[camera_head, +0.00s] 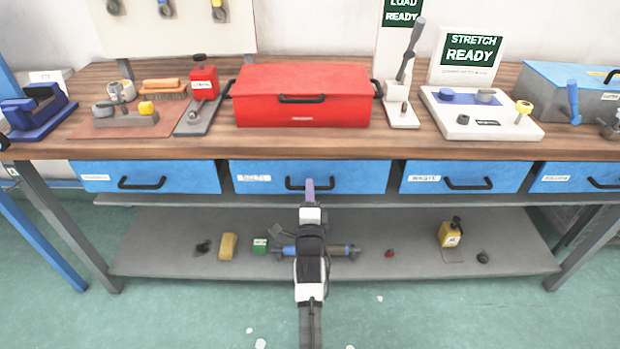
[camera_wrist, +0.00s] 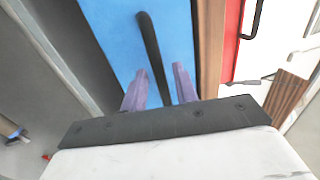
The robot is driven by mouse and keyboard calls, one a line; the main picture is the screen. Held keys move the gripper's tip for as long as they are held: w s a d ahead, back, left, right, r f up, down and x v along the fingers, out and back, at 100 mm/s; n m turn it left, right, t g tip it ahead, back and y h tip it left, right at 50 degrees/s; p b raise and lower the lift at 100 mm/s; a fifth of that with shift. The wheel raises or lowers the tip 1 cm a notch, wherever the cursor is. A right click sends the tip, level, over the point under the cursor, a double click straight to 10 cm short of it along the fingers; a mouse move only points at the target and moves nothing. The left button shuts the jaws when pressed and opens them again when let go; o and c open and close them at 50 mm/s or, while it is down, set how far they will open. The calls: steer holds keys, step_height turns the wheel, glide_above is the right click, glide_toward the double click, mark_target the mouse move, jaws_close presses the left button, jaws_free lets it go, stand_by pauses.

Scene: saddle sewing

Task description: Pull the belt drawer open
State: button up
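The belt drawer (camera_head: 350,178) is the blue drawer left of the middle under the bench top, with a white label that looks like "BELTS" but is blurred. Its front looks level with its neighbours, so it appears shut. Its black bar handle (camera_head: 326,186) is partly hidden by my gripper (camera_head: 309,188). In the wrist view, the blue front (camera_wrist: 105,35) fills the middle and the handle (camera_wrist: 152,50) runs down between my two purple fingertips (camera_wrist: 160,88). The fingers are apart, one on each side of the handle. I cannot tell whether either touches it.
Other blue drawers (camera_head: 150,178) flank it. A red toolbox (camera_head: 300,85) stands on the bench top (camera_head: 340,146) above. The floor in front is mostly clear.

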steer(key=shift+w+r+p, duration=0.15)
steer(key=shift+w+p, duration=0.35)
steer(key=shift+w, duration=0.4)
steer(key=shift+c, duration=0.2)
jaws_close()
